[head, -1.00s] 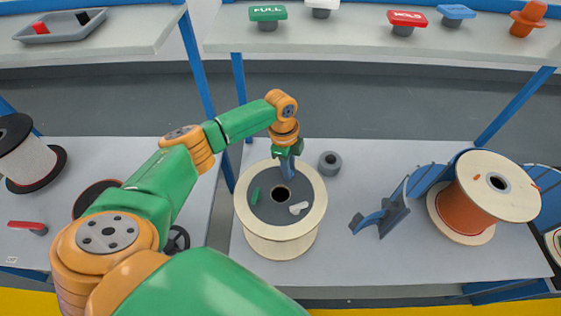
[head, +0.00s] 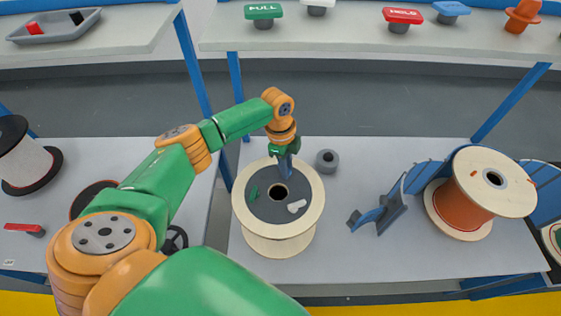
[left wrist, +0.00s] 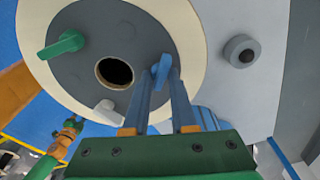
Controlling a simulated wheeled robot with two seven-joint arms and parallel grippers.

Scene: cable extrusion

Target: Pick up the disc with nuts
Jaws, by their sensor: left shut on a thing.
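The dark grey disc (head: 277,212) lies flat on top of a pale wooden spool (head: 277,241), around a central hole. It carries a green nut (head: 253,193), a white nut (head: 297,206) and a blue nut. In the left wrist view the disc (left wrist: 130,40) shows the green nut (left wrist: 62,45), the white nut (left wrist: 106,112) and the blue nut (left wrist: 161,68). My left gripper (head: 286,176) comes down from above at the disc's far side. Its fingers (left wrist: 162,82) are shut on the blue nut. My right gripper does not show clearly.
A grey ring-shaped part (head: 327,160) stands behind the spool. A blue-grey bracket (head: 378,214) and an orange-wound spool (head: 462,208) stand to the right. A shelf (head: 350,40) with coloured knobs spans the back. Bare table lies between spool and bracket.

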